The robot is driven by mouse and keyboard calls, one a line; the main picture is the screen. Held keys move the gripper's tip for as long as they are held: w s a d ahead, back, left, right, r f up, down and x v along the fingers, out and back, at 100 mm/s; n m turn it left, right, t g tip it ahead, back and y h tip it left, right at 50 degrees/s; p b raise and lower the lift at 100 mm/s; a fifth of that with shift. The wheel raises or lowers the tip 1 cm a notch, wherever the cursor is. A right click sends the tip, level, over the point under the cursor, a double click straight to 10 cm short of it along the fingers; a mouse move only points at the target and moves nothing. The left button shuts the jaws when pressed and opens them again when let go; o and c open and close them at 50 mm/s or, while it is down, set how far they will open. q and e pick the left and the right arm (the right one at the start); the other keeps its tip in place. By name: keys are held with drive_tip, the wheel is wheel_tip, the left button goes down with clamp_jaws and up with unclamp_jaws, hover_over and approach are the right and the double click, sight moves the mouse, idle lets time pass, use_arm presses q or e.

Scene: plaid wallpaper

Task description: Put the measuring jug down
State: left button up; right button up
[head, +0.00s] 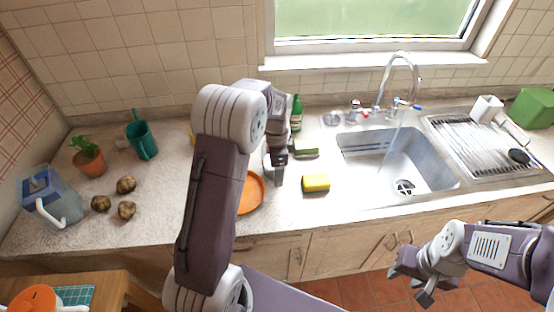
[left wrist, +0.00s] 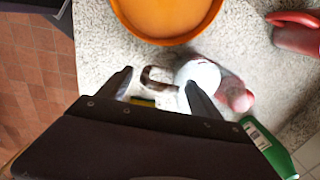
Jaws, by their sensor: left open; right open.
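A pale, partly clear vessel with a brown loop handle (left wrist: 158,77), possibly the measuring jug, shows between my left fingertips in the left wrist view. In the head view it is mostly hidden behind my left gripper (head: 279,178). My left gripper is open, low over the counter between the orange dish (head: 252,196) and the yellow sponge (head: 316,183). The left wrist view shows its fingers (left wrist: 158,84) apart; I cannot tell whether they touch the vessel. My right gripper (head: 411,284) is open and empty in front of the counter.
The sink (head: 440,178) with running tap and a drying rack (head: 485,148) are right.

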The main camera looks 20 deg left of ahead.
use_arm(q)
wheel_tip(320, 180, up, 8)
drive_tip(key=shift+s+d+r, duration=0.1)
drive_tip(key=shift+s, duration=0.05)
drive_tip(key=s+d+f+n, duration=0.2)
drive_tip(key=s+f+n, duration=0.2)
drive_tip(key=s, duration=0.5)
drive_tip(key=s+d+f+n, duration=0.3)
drive_tip(key=s+f+n, duration=0.1)
drive_tip(key=s+n, duration=0.4)
drive_tip(key=shift+s+d+t, duration=0.25)
drive_tip(key=shift+s+t, duration=0.1)
drive_tip(key=shift+t, duration=0.05)
drive_tip(key=shift+f, duration=0.1)
